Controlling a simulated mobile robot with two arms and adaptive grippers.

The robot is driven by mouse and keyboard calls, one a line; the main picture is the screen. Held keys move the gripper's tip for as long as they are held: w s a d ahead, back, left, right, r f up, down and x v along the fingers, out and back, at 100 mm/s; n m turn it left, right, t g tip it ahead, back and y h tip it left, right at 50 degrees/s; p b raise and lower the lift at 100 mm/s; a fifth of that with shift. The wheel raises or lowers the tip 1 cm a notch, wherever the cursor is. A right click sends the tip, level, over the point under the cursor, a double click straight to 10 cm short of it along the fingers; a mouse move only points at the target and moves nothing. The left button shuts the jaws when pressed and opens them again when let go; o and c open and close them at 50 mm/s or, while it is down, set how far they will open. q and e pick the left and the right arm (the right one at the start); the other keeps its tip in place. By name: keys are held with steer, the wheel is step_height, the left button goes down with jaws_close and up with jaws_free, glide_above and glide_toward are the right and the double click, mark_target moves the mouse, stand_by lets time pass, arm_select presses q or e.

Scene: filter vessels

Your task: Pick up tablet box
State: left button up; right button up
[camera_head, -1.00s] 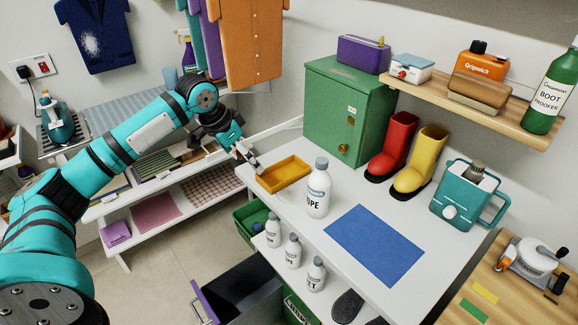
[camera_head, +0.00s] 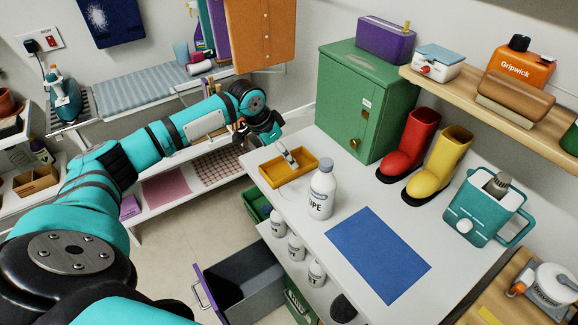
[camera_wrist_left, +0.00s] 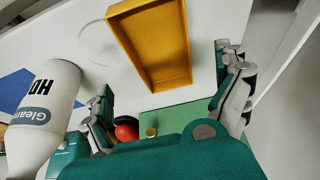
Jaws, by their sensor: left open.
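No label in view reads tablet box. An open, yellow-orange rectangular box (camera_head: 289,167) lies near the back left edge of the white table, and its inside looks empty. It also shows in the left wrist view (camera_wrist_left: 150,45). My right gripper is in neither view.
A white bottle (camera_head: 321,190) stands close to the box and beside the left finger in the wrist view (camera_wrist_left: 45,110). A green cabinet (camera_head: 365,100), red boot (camera_head: 410,150) and yellow boot (camera_head: 440,165) stand behind. A blue mat (camera_head: 377,255) lies in front. An open drawer (camera_head: 245,285) juts out below.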

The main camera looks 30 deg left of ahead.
mark_target(288, 170)
arm_select(q)
steer(key=shift+w+d+f, duration=0.1)
steer(key=shift+w+f, duration=0.2)
steer(key=shift+f, duration=0.6)
steer(key=p+x, duration=0.1)
steer(key=x, duration=0.2)
steer(key=shift+w+f, duration=0.25)
steer(key=shift+f, duration=0.05)
steer(key=shift+w+f, duration=0.2)
steer(key=shift+f, duration=0.3)
steer(key=c, duration=1.1)
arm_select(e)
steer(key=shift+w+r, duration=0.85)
